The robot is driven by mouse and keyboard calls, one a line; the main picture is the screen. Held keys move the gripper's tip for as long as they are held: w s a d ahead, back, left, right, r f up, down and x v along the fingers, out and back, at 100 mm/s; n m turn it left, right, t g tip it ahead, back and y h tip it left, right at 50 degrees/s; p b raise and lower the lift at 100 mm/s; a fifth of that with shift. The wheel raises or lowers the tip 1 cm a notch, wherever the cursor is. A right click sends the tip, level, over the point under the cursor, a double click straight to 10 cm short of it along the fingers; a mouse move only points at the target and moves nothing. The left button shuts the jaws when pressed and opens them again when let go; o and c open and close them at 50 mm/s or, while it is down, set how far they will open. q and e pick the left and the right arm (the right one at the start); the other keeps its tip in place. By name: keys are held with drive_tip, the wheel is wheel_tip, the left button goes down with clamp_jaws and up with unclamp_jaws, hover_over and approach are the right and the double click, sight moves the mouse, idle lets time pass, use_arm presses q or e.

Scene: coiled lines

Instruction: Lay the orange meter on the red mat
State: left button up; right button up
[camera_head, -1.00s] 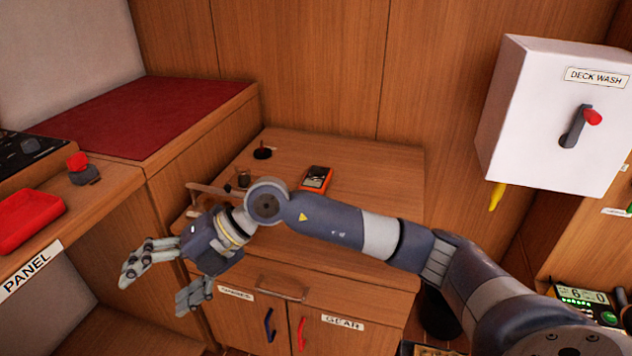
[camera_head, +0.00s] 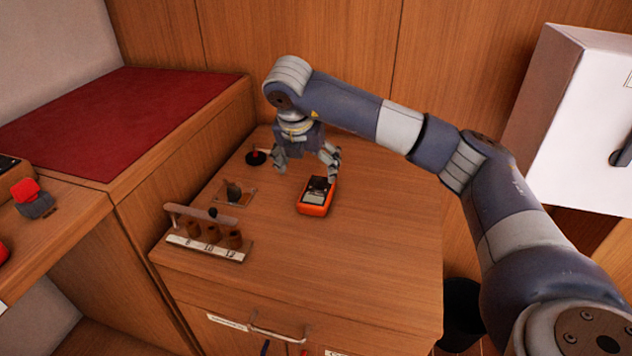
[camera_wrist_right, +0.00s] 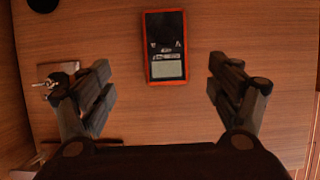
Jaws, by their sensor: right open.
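The orange meter (camera_head: 315,203) lies on the wooden cabinet top, its dark face and grey screen up. It also shows in the right wrist view (camera_wrist_right: 165,48), beyond and between my fingertips. My right gripper (camera_head: 307,167) points down over the cabinet top, just behind the meter. Its fingers are open and empty, and in the right wrist view (camera_wrist_right: 161,72) they stand wide apart on either side of the meter's line, not touching it. The red mat (camera_head: 110,118) lies flat and bare on the raised counter at the left. My left gripper is out of view.
A wooden rack (camera_head: 208,236) with several cups stands at the cabinet's front left. Behind it are a small plate with a dark object (camera_head: 233,194) and a black round base (camera_head: 257,157). A white box (camera_head: 575,130) hangs at right. The cabinet's right side is clear.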

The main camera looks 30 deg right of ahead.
sight(317, 190)
drive_tip(key=shift+w+d+f, duration=0.15)
drive_tip(key=shift+d+f, duration=0.1)
drive_tip(key=shift+f, duration=0.1)
drive_tip(key=x, duration=0.3)
drive_tip(key=shift+f, duration=0.2)
drive_tip(key=x, duration=0.3)
drive_tip(key=b+x, duration=0.1)
drive_tip(key=x, duration=0.1)
drive_tip(key=shift+s+d+f, duration=0.2)
drive_tip(key=shift+d+f, duration=0.1)
drive_tip(key=shift+d, duration=0.1)
drive_tip(key=shift+w+f, duration=0.15)
drive_tip(key=shift+f, duration=0.05)
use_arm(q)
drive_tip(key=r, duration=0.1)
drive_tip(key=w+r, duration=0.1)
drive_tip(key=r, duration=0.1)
use_arm(e)
drive_tip(key=c, duration=1.3)
